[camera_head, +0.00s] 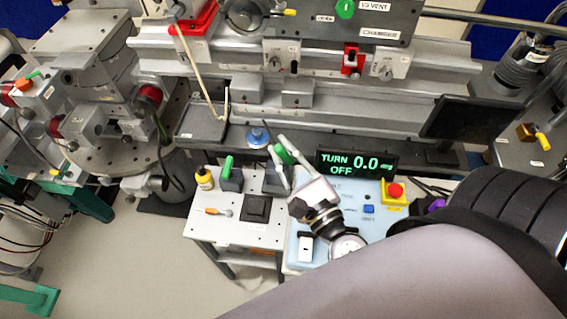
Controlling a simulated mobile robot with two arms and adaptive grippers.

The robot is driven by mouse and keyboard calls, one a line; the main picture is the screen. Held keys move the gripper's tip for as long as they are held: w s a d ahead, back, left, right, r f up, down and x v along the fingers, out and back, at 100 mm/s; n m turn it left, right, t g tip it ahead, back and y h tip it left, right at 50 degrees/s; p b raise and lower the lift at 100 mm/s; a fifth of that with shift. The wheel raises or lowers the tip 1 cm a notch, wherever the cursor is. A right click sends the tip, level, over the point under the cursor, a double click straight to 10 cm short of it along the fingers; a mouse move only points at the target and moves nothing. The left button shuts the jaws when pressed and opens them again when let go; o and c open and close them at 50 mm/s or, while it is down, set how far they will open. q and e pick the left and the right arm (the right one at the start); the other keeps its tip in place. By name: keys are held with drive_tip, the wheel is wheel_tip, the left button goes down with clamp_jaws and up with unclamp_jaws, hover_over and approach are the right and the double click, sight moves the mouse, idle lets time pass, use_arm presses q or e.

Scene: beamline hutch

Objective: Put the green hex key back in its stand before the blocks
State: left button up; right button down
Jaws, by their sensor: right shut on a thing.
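My right gripper (277,168) reaches in over the small white table, its fingers pointing up and left in the picture. It is shut on a green-handled thing (285,153), which looks like the green hex key; the fingers partly cover it. A dark grey block (272,184), perhaps the stand, is just behind and below the fingers and partly hidden by them. I cannot tell whether the key touches it. Another dark block (231,183) to the left has a green handle (226,166) upright at it. My left gripper is not in view.
The white table (237,231) also holds a yellow bottle (205,179), an orange-handled tool (217,211) and a black square pad (256,208). To the right are a lit display (357,163) and a red button on a yellow box (394,191). A metal rail runs behind.

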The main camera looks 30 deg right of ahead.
drive_tip(key=shift+w+a+r, duration=0.1)
drive_tip(key=shift+w+a, duration=0.15)
drive_tip(key=shift+w, duration=0.3)
drive_tip(key=shift+w+d+g+h, duration=0.4)
drive_tip(key=shift+w+h, duration=0.1)
drive_tip(key=shift+w, duration=0.25)
drive_tip(key=w+f+m+g+h, duration=0.1)
drive_tip(key=w+f+m+g, duration=0.15)
drive_tip(key=w+g, duration=0.4)
drive_tip(key=w+f+m+g, duration=0.2)
drive_tip(key=w+f+g, duration=0.1)
drive_tip(key=w+g, duration=0.4)
drive_tip(key=s+d+r+n+g+y, duration=0.1)
drive_tip(key=s+d+r+g+y, duration=0.2)
drive_tip(key=s+r, duration=0.35)
use_arm(q)
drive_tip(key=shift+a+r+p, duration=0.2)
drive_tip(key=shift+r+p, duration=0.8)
drive_tip(key=shift+p, duration=0.1)
use_arm(e)
wheel_tip(320, 180, down, 19)
drive_tip(key=shift+w+d+f+h, duration=0.15)
drive_tip(key=shift+w+d+h, duration=0.05)
drive_tip(key=shift+w+h, duration=0.2)
